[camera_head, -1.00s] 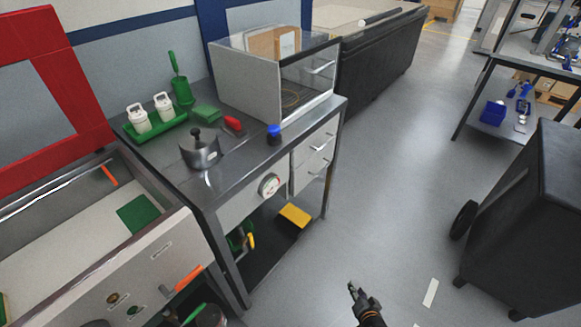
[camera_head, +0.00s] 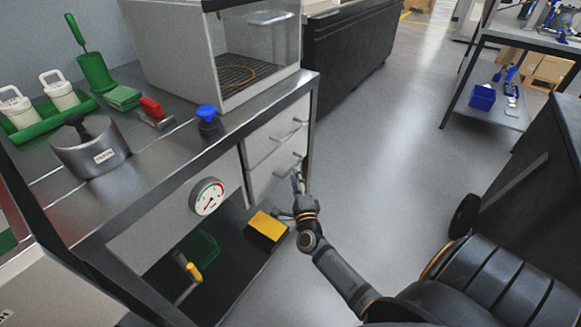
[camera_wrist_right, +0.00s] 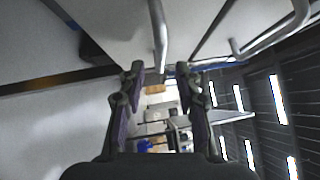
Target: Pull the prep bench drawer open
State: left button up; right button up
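The prep bench (camera_head: 232,133) has two pale drawers, one above the other, at its right end. The upper drawer (camera_head: 270,136) and lower drawer (camera_head: 270,176) both look shut, each with a metal bar handle. My right gripper (camera_head: 298,178) is just in front of the lower drawer, close to the lower handle (camera_head: 284,166). In the right wrist view its two fingers (camera_wrist_right: 160,76) are apart, and one bar handle (camera_wrist_right: 158,36) reaches down near the gap between the tips. Contact cannot be told. A second handle (camera_wrist_right: 276,36) is at the upper right. My left gripper is not in view.
A glass-fronted cabinet (camera_head: 180,50), a blue-topped item (camera_head: 207,118) and a pot (camera_head: 92,150) stand on the bench. A gauge (camera_head: 207,196) is on its front. A yellow-topped box (camera_head: 267,227) is below. Open floor lies to the right.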

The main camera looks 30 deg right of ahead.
aim_at(294, 165)
jog(key=x, duration=0.5)
jog(key=shift+w+d, duration=0.1)
grip_shut()
